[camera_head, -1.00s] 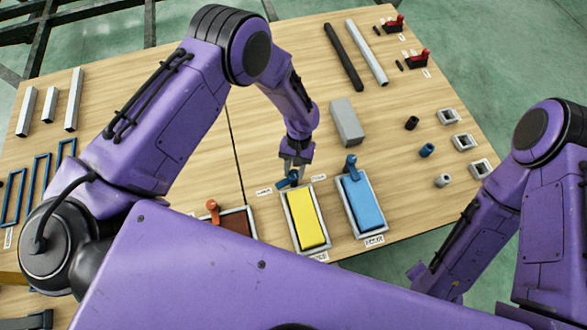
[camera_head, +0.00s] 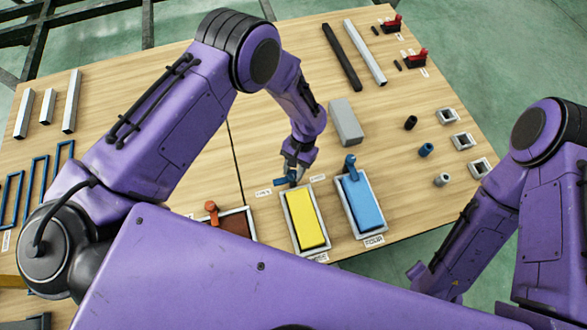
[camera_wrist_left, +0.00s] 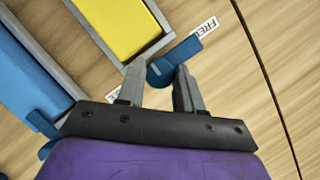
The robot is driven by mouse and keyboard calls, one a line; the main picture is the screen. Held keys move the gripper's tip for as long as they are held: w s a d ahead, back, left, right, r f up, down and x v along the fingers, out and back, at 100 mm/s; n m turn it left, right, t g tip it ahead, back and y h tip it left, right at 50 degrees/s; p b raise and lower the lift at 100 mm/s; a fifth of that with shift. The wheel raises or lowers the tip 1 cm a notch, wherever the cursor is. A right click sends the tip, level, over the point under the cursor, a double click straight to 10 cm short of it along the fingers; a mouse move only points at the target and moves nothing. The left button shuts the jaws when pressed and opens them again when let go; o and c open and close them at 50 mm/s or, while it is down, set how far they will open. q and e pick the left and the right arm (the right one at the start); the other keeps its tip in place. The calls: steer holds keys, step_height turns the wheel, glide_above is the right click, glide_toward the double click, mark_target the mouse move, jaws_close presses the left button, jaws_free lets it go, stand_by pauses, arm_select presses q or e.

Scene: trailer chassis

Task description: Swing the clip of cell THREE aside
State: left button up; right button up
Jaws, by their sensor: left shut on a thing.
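The yellow cell (camera_head: 306,218) sits in a grey frame on the wooden table, with its label at the near edge partly hidden. Its blue clip (camera_head: 287,182) is at the frame's far end and points left, away from the yellow face. My left gripper (camera_head: 294,172) is at this clip, shut on it. In the left wrist view the blue clip (camera_wrist_left: 175,64) sits between the fingertips. Its arm lies clear of the yellow block (camera_wrist_left: 118,25) and reaches over a label reading FREE (camera_wrist_left: 208,28). My right arm shows at the right, but its gripper does not.
A brown cell (camera_head: 236,222) with an orange clip is at the left, partly covered by my body. A grey block (camera_head: 346,122) lies beyond.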

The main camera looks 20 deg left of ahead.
arm_select(q)
steer(key=o, duration=1)
steer(key=a+v, duration=0.1)
steer(key=v, duration=0.9)
steer(key=shift+d+r, duration=0.3)
steer(key=shift+d, duration=0.2)
steer(key=shift+w, duration=0.1)
